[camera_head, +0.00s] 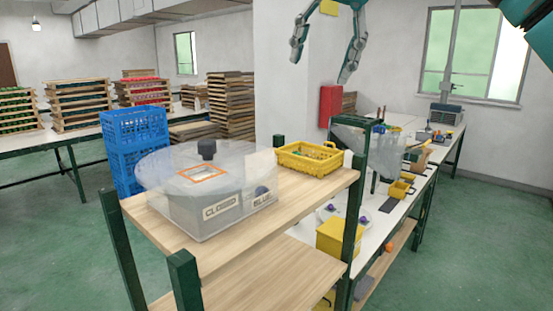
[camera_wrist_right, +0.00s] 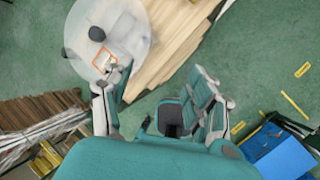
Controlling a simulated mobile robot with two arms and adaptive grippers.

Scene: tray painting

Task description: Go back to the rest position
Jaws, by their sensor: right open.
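My right gripper (camera_head: 319,70) hangs high at the top of the head view, fingers apart and empty. It is well above the wooden shelf cart (camera_head: 262,215) and touches nothing. In the right wrist view, its two fingers (camera_wrist_right: 160,72) are spread, with nothing between them. My left gripper is in neither view.
A box with a round clear lid (camera_head: 160,160) and a yellow basket (camera_head: 290,160) stand on the cart. Blue crates (camera_head: 134,128) are behind. A cluttered white workbench (camera_head: 376,222) runs along the right. Green floor (camera_head: 470,245) is open at right.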

